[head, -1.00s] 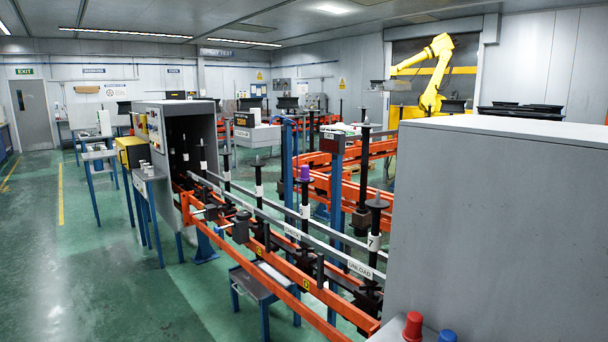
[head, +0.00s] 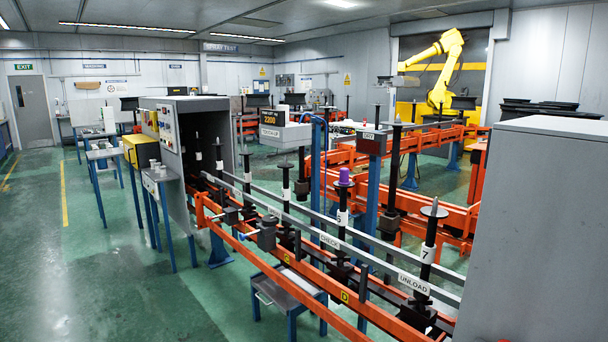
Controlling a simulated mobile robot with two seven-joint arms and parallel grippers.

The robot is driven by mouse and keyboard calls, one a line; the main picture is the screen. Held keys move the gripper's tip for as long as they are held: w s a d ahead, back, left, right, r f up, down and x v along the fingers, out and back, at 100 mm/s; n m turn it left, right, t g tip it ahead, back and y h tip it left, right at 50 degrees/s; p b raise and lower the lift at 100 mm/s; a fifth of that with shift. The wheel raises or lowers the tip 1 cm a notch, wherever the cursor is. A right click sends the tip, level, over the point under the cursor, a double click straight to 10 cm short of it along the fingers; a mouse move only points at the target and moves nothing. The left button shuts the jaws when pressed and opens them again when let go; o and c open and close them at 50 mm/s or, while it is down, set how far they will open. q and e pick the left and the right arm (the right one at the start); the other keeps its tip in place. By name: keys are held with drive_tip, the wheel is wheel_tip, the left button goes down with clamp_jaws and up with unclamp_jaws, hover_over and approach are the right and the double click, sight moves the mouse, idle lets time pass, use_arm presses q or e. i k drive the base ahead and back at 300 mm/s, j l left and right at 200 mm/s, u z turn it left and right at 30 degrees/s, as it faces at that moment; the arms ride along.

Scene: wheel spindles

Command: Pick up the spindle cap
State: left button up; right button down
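A purple cap (head: 344,177) sits on top of the black spindle marked 6 (head: 342,217), above the rail labelled CHECK. The spindle marked 7 (head: 428,254), by the UNLOAD label, has a flat disc top with a thin tip and no purple cap. Other black spindles with white labels, such as one in the middle of the line (head: 285,185), stand along the conveyor. Neither of my grippers is in view.
An orange conveyor (head: 325,298) runs from the grey booth (head: 190,100) toward the lower right. A large grey cabinet (head: 540,230) blocks the right side. A yellow robot arm (head: 450,60) stands at the back. Green floor (head: 110,290) is clear at left.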

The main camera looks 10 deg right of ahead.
sight(344, 172)
drive_tip(key=i+j+u, duration=0.4)
drive_tip(key=i, duration=0.35)
drive_tip(key=i+j+u, duration=0.2)
drive_tip(key=i, duration=0.2)
drive_tip(key=i+z, duration=0.3)
drive_tip(key=z, duration=0.15)
drive_tip(key=i+z, duration=0.45)
drive_tip(key=i+j+z, duration=0.1)
drive_tip(key=z, duration=0.4)
drive_tip(key=i+l+z, duration=0.45)
drive_tip(key=i+z, duration=0.25)
drive_tip(key=i+l+z, duration=0.1)
drive_tip(key=i+z, duration=0.25)
drive_tip(key=i+l, duration=0.2)
drive_tip(key=l, duration=0.15)
